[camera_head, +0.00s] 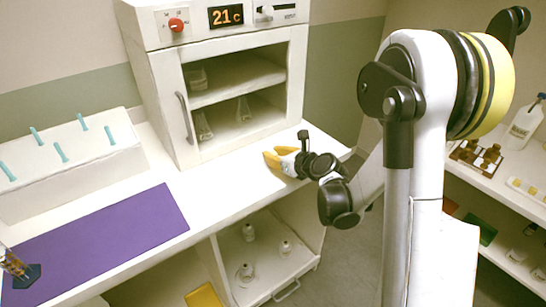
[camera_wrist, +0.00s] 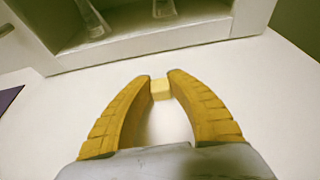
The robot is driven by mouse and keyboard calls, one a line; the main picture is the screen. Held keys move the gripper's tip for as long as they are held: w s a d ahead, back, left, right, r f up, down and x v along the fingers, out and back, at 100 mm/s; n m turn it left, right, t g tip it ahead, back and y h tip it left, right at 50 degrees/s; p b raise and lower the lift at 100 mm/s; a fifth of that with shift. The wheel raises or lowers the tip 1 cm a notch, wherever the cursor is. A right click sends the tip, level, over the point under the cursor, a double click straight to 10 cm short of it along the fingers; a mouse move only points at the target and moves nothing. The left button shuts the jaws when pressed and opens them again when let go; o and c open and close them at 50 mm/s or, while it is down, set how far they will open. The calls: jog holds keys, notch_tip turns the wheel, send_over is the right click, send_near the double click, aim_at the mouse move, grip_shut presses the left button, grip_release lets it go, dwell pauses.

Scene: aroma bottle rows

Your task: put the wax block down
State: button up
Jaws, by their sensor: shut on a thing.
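The wax block (camera_wrist: 160,89) is a small pale yellow cube between the fingertips of my gripper (camera_wrist: 160,82) in the wrist view. The yellow fingers are shut on it, touching its left and right sides. In the head view, my gripper (camera_head: 270,157) is over the right end of the white counter, in front of the cabinet. The block cannot be made out there. How far it is above the counter, or whether it touches it, I cannot tell.
The white cabinet (camera_head: 168,100) with glassware stands behind my gripper. A purple mat (camera_head: 110,238) lies on the counter (camera_head: 225,195) at left, near a white rack (camera_head: 70,172) with teal pegs. The counter around my gripper is bare; its right edge is close.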

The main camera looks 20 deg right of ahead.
jog(key=o, duration=0.7)
jog(key=shift+f, duration=0.1)
jog(key=shift+o, duration=0.2)
